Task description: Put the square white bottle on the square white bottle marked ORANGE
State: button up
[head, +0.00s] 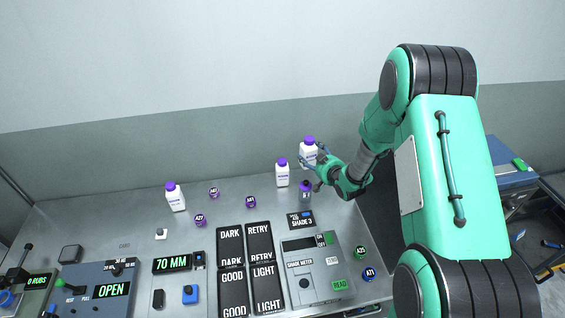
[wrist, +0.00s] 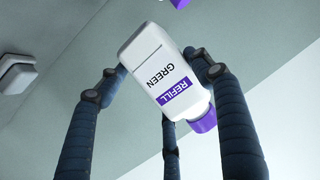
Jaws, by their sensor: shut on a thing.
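My gripper (head: 316,160) is shut on a square white bottle (head: 308,152) with a purple cap, above the back right of the bench. In the wrist view, my gripper's fingers (wrist: 160,90) close around this bottle (wrist: 155,55), which reads REFILL GREEN. A similar square white bottle (head: 282,174) with a purple cap stands just left of my gripper. Another one (head: 175,198) stands further left on the bench. Their labels are too small to read, so I cannot tell which is marked ORANGE.
Several purple round pieces, such as one (head: 200,220), lie between the white bottles. The shade meter (head: 312,262), DARK and LIGHT panels (head: 232,262) and a control box (head: 100,288) fill the front.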

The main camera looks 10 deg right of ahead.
jog(key=s+a+r+n+g+y+b, duration=0.1)
jog(key=s+a+r, duration=0.3)
jog(key=s+a, duration=0.5)
jog(key=shift+s+r+n+y, duration=0.2)
jog(key=shift+s+n+y, duration=0.1)
jog(key=shift+n+y, duration=0.55)
jog(key=w+f, duration=0.1)
jog(key=w, duration=1.5)
jog(key=shift+a+f, duration=0.2)
jog(key=shift+f, duration=0.05)
jog(key=shift+f+b, duration=0.3)
jog(key=shift+f, duration=1.45)
jog(key=shift+f, duration=0.1)
jog(key=o, duration=1.5)
jog(key=shift+f, duration=0.1)
jog(key=shift+o, duration=0.2)
